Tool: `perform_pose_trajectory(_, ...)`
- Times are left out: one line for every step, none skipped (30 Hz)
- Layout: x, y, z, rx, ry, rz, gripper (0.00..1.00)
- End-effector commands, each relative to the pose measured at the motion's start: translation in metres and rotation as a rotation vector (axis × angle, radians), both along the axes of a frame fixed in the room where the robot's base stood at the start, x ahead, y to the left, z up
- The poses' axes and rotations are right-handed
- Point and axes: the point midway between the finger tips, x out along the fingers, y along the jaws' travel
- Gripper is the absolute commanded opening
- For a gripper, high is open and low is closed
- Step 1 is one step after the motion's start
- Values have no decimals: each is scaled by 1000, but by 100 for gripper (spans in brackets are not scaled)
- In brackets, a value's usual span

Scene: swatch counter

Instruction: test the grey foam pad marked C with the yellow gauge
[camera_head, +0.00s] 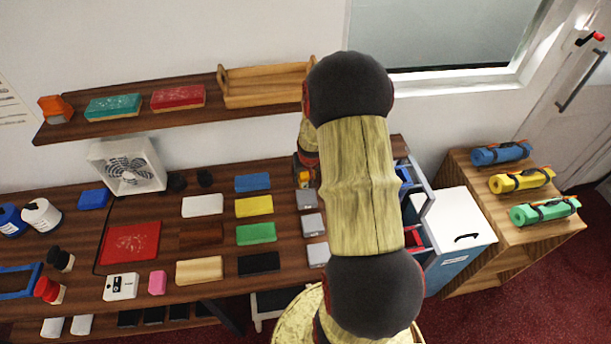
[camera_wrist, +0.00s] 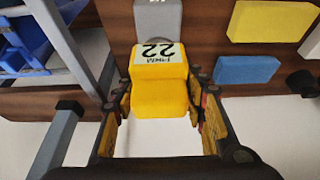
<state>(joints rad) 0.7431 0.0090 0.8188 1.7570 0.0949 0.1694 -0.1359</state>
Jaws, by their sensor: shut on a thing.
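My gripper (camera_wrist: 160,110) is shut on the yellow gauge (camera_wrist: 160,90), whose white label shows 22 and a word like FIRM, upside down. A grey pad (camera_wrist: 158,22) shows just past the gauge in the wrist view. Part of it is hidden by the gauge, and its mark is cut by the picture's top edge. In the head view the gauge (camera_head: 304,180) is at the far end of a row of grey pads (camera_head: 306,198), (camera_head: 312,224), (camera_head: 318,254). Their letters are too small to read. I cannot tell whether the gauge touches a pad.
Blue (camera_head: 253,183), yellow (camera_head: 254,206), green (camera_head: 256,233) and black (camera_head: 258,263) pads lie left of the grey row. A blue-grey rack (camera_wrist: 72,60) stands close beside my gripper. A white fan (camera_head: 127,167) stands at the back. My arm hides part of the counter's right end.

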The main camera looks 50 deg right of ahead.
Motion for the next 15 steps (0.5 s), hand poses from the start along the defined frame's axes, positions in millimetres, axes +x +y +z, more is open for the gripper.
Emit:
perform_pose_trajectory(0,0,0,-1,-1,0,22)
perform_pose_trajectory(0,0,0,-1,-1,0,22)
perform_pose_trajectory(0,0,0,-1,-1,0,22)
perform_pose_trajectory(0,0,0,-1,-1,0,22)
perform_pose_trajectory(0,0,0,-1,-1,0,22)
perform_pose_trajectory(0,0,0,-1,-1,0,22)
perform_pose_trajectory(0,0,-1,-1,-1,0,22)
perform_pose_trajectory(0,0,-2,-1,-1,0,22)
perform_pose_trajectory(0,0,-3,-1,-1,0,22)
perform_pose_trajectory(0,0,-5,-1,-1,0,22)
perform_pose_trajectory(0,0,-7,-1,-1,0,22)
perform_pose_trajectory(0,0,-9,-1,-1,0,22)
perform_pose_trajectory(0,0,-11,0,-1,-1,22)
perform_pose_trajectory(0,0,-14,0,-1,-1,22)
perform_pose_trajectory(0,0,-17,0,-1,-1,22)
